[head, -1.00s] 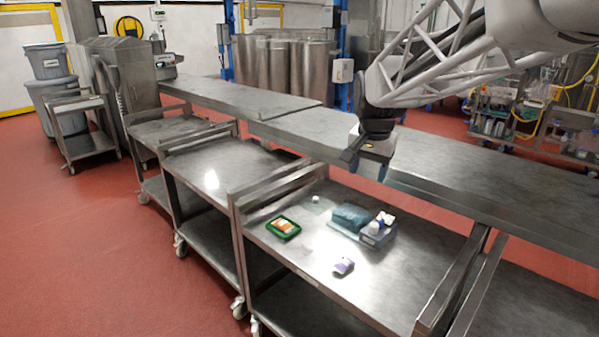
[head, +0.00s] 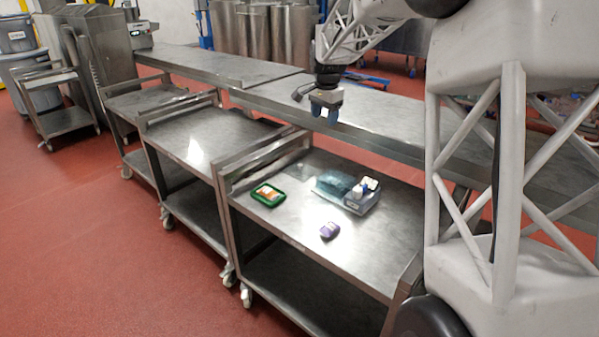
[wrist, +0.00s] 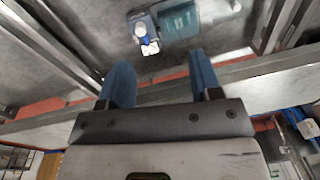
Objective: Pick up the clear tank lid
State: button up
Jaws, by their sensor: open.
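A clear, bluish, box-like piece (head: 333,184), which looks like the clear tank lid, lies on the metal cart top. It touches or nearly touches a grey box (head: 361,203) with white items on it. In the wrist view, the clear piece (wrist: 180,20) is at the top, right of the grey box (wrist: 142,14). My gripper (head: 325,112) is open and empty, with blue fingers, above and behind the cart, over the long bench side. In the wrist view, my gripper (wrist: 161,72) has its fingers apart, and the clear piece lies beyond them.
A green-rimmed tray (head: 268,194) with orange contents lies on the cart (head: 300,222), left of the clear piece. A purple item (head: 329,230) lies in front. Raised rails bound the cart's ends. The long steel bench (head: 385,122) runs behind.

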jog(key=w+a+f+m, duration=0.1)
jog(key=w+f+m, duration=0.1)
jog(key=w+f, duration=0.55)
jog(key=w+a+f+m, duration=0.15)
jog(key=w+f, duration=0.25)
jog(key=w, duration=0.6)
jog(key=m+g, duration=0.1)
jog(key=m, duration=0.3)
send_over(300, 165)
notch_tip(300, 165, down, 18)
jog(key=shift+a+r, duration=0.1)
jog(key=shift+a, duration=0.05)
jog(key=shift+w+f, duration=0.2)
jog(key=shift+w, duration=0.05)
jog(key=shift+f, duration=0.1)
jog(key=shift+f, duration=1.25)
jog(key=shift+s+f, duration=0.15)
jog(key=shift+f, duration=2.4)
